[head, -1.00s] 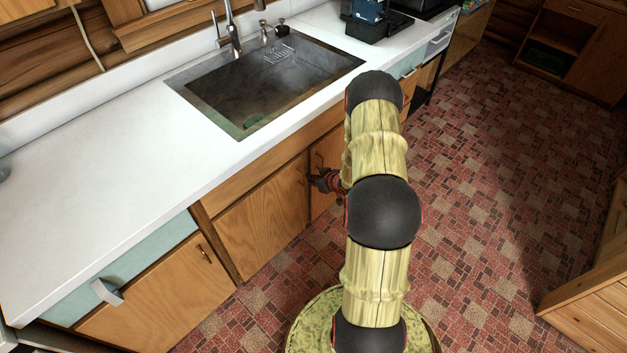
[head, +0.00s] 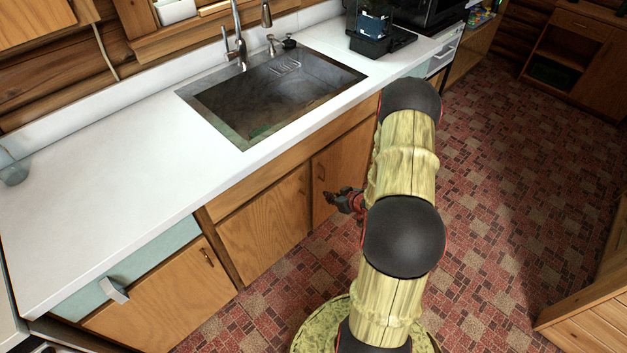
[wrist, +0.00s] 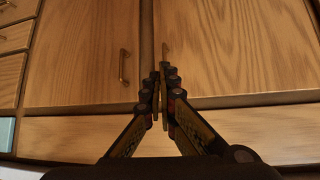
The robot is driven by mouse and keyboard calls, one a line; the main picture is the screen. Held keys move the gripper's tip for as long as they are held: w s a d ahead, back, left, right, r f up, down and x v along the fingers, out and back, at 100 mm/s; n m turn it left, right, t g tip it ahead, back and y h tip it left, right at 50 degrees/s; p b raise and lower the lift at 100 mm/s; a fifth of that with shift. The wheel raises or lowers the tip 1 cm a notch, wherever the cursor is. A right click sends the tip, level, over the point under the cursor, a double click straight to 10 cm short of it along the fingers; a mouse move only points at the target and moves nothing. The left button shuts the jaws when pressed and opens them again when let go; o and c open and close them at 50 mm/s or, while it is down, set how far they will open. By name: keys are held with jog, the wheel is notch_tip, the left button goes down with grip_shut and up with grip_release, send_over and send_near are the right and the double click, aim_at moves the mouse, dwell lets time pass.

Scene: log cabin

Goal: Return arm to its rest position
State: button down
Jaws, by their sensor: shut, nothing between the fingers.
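My gripper (head: 345,200) shows in the head view beside my arm, in front of the wooden cabinet doors under the sink. In the wrist view my gripper (wrist: 161,92) is shut, its fingers together and nothing between them. Behind the fingers are two wooden cabinet doors (wrist: 75,60) with small metal handles. I cannot tell whether the fingertips touch the doors. My arm is bent in the head view and hides part of the cabinet front and floor.
The white counter (head: 110,200) runs along the left with a metal sink (head: 290,90) set in it. A black coffee machine (head: 370,35) stands at the back. A wooden piece (head: 590,320) is at the lower right. The tiled floor (head: 520,190) right of my arm is clear.

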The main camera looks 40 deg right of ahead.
jog(key=s+f+m+g, duration=0.1)
jog(key=s+f+g, duration=0.3)
jog(key=s+f, duration=0.3)
jog(key=s+r+m+g, duration=0.2)
jog(key=s+r+g, duration=0.2)
jog(key=s+r, duration=0.35)
jog(key=s+a+r+n+t, duration=0.1)
jog(key=a+r+n+t, duration=0.1)
jog(key=a+r, duration=1.5)
jog(key=s+a+r+n+t+y, duration=0.1)
jog(key=s+a+r+n, duration=0.1)
jog(key=a+r, duration=1.6)
notch_tip(320, 180, up, 7)
jog(key=shift+s+t, duration=0.15)
jog(key=shift+t, duration=0.25)
